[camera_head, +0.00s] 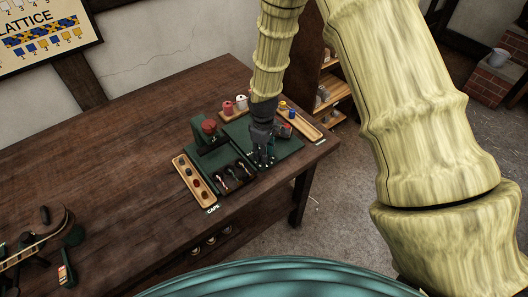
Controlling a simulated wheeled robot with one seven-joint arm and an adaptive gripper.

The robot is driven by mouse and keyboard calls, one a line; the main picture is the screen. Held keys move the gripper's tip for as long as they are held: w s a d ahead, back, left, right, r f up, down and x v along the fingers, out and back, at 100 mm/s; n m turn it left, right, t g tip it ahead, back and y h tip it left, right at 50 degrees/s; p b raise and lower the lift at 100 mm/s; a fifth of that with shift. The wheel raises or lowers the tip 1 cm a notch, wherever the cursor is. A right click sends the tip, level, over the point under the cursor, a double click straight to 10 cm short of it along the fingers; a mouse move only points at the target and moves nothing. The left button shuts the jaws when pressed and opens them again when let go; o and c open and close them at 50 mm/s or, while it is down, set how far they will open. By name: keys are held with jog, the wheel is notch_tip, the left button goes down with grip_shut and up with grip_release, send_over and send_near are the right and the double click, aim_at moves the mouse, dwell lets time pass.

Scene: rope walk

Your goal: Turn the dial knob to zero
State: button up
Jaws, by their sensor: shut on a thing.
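My gripper (263,157), dark with fingers pointing down, is over the green mat at the right part of the wooden table, by the right end of a dark compartment tray (221,193). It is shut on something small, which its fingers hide. I cannot make out a dial knob or its mark for certain.
A wooden tray of small caps (181,168) lies at the left, and another narrow wooden tray (310,130) at the right near the table edge. Pink and white spools (228,107) stand behind. The table's middle-left is clear.

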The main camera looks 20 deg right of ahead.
jog(key=shift+m, duration=1)
jog(key=o, duration=1)
jog(key=shift+o, duration=0.2)
notch_tip(320, 180, up, 12)
